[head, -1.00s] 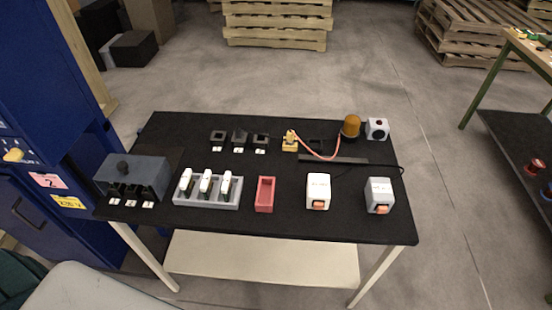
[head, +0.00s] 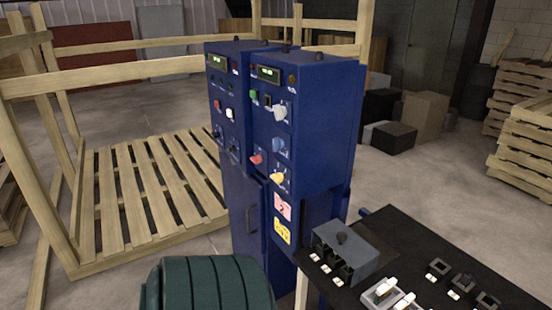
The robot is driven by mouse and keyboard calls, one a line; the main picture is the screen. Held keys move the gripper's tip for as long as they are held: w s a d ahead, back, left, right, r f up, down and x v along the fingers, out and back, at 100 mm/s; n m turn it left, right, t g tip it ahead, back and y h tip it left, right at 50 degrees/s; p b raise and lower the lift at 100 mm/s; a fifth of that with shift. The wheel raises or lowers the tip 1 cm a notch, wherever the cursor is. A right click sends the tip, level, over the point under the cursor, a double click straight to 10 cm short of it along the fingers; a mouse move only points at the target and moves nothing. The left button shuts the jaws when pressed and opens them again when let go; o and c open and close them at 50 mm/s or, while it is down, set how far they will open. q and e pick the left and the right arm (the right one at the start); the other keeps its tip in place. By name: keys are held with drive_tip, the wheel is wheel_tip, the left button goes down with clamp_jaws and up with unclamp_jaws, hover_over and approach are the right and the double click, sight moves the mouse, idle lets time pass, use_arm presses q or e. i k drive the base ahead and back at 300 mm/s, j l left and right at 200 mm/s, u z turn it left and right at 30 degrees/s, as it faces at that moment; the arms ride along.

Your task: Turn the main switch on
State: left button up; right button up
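The blue control cabinet (head: 318,120) stands in the middle of the head view, with two upright panels side by side. Its right panel has a lit display (head: 268,74), a green button (head: 254,94), a white knob (head: 280,112), a blue knob (head: 278,146), a red button (head: 257,158) and a yellow knob (head: 278,177). The left panel has a lit display (head: 217,62), a red button (head: 217,104) and a white button (head: 230,113). I cannot read which control is the main switch, or its position. Neither gripper is in view.
A black-topped table (head: 420,245) with a grey box (head: 345,248) and small parts stands close at the right. A dark green ribbed object (head: 205,285) fills the bottom centre. Wooden pallets (head: 150,195) lie left of the cabinet. Open floor (head: 415,175) shows behind the table.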

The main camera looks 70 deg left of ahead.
sight(256, 160)
drive_tip(key=u, duration=2.35)
